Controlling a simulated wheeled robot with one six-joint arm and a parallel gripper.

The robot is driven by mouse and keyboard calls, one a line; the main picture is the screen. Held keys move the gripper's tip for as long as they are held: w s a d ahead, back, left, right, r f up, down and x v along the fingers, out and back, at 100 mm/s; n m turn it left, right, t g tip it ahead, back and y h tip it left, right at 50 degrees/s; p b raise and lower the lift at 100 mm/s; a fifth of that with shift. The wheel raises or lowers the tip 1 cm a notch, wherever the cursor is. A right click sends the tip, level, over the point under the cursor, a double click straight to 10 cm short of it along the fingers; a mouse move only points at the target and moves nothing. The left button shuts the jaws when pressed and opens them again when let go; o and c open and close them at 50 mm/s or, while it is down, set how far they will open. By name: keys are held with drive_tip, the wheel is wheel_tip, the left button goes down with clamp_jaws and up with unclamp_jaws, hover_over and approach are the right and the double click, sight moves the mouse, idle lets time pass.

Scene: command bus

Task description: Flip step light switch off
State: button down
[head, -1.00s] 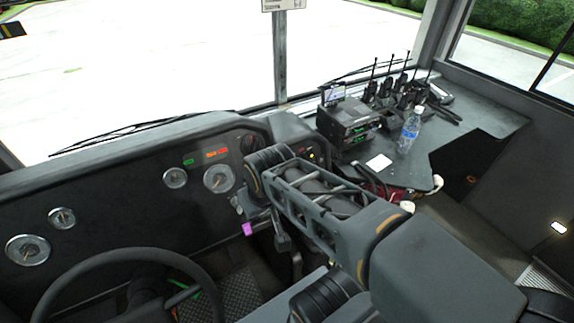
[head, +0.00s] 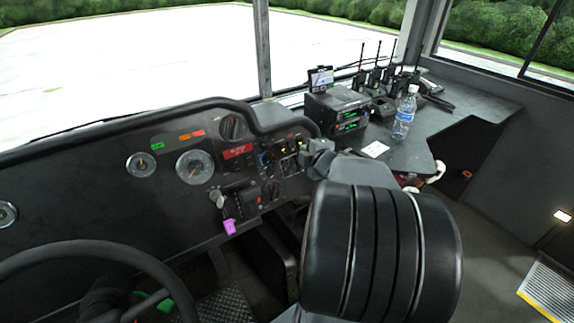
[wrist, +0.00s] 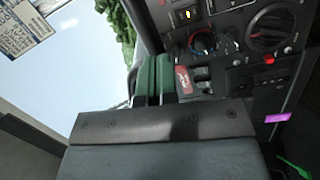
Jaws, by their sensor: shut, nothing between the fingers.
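The dashboard switch cluster (head: 290,146) is on the right end of the instrument panel; small rocker switches there show a yellow light. In the wrist view a lit switch (wrist: 186,14) is at the top, near a knob with red and blue marks (wrist: 203,43). I cannot read which one is the step light switch. My gripper (head: 320,152) is just right of the cluster in the head view, partly hidden by my own arm. In the wrist view its fingers (wrist: 152,66) are together and empty, seemingly in front of the panel; contact cannot be told.
A radio unit (head: 338,110), a water bottle (head: 405,113) and several handheld radios (head: 376,78) stand on the right shelf. The steering wheel (head: 95,252) is at lower left. A purple tag (head: 230,227) hangs under the panel. The windshield is behind.

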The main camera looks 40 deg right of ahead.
sight(284, 147)
drive_tip(key=f+n+y, duration=0.1)
drive_tip(key=s+f+n+y+b, duration=0.1)
drive_tip(key=s+f+n+t+y, duration=0.1)
drive_tip(key=n, duration=0.1)
drive_tip(key=shift+s+d+f+b, duration=0.1)
drive_tip(key=shift+d+f+b, duration=0.25)
drive_tip(key=shift+f+b, duration=0.05)
drive_tip(key=b+x, duration=0.2)
drive_tip(key=x, duration=1.2)
drive_tip(key=shift+r, duration=0.15)
